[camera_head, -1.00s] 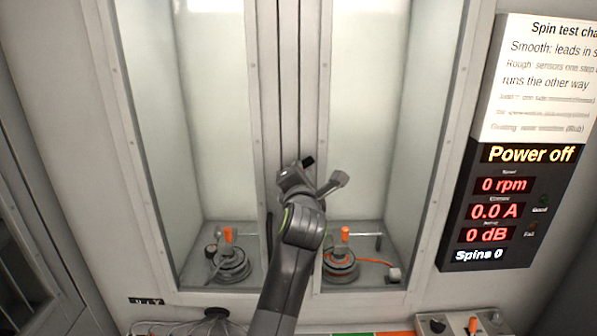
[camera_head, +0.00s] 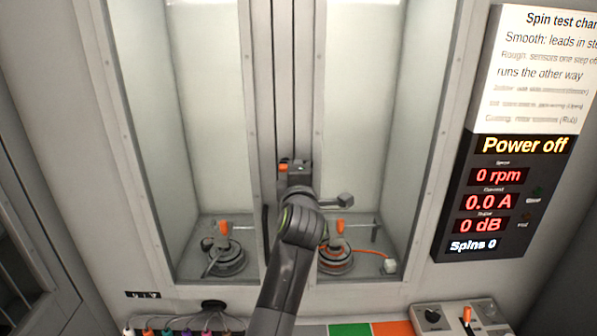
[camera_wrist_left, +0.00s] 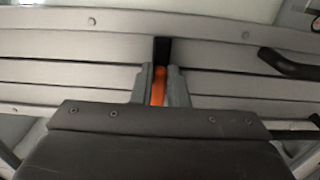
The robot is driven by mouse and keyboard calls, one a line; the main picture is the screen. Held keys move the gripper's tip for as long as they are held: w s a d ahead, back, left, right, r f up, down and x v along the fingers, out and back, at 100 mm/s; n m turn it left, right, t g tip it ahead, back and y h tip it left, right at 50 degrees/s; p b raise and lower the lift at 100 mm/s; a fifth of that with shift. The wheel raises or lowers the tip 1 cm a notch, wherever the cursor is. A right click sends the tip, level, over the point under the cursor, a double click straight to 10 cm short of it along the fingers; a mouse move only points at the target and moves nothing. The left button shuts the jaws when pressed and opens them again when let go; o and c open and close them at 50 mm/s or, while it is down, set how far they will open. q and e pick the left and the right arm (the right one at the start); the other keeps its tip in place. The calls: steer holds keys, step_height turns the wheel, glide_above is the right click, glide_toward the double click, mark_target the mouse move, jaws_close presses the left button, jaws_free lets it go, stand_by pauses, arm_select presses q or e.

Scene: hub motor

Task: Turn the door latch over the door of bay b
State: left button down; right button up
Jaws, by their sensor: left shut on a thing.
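The door latch shows in the left wrist view as an orange handle (camera_wrist_left: 158,88) with a dark bar above it, upright on the post between the two doors. My left gripper (camera_wrist_left: 158,90) is shut on the orange handle, one finger on each side. In the head view my left gripper (camera_head: 294,170) is at the centre post between the bays, and a bit of orange (camera_head: 283,167) shows at its left. The gripper hides most of the latch there. I cannot read which bay is b. My right gripper is not in view.
Motors stand in the left bay (camera_head: 225,257) and the right bay (camera_head: 335,258), behind tall doors. A dark door handle (camera_wrist_left: 288,63) lies to the right in the wrist view. The display panel (camera_head: 500,200) at right reads power off. Coloured connectors (camera_head: 185,332) sit below.

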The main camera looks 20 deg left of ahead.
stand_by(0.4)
arm_select(q)
steer(key=c, duration=1.4)
jaws_free()
steer(key=shift+w, duration=0.1)
steer(key=shift+c, duration=0.2)
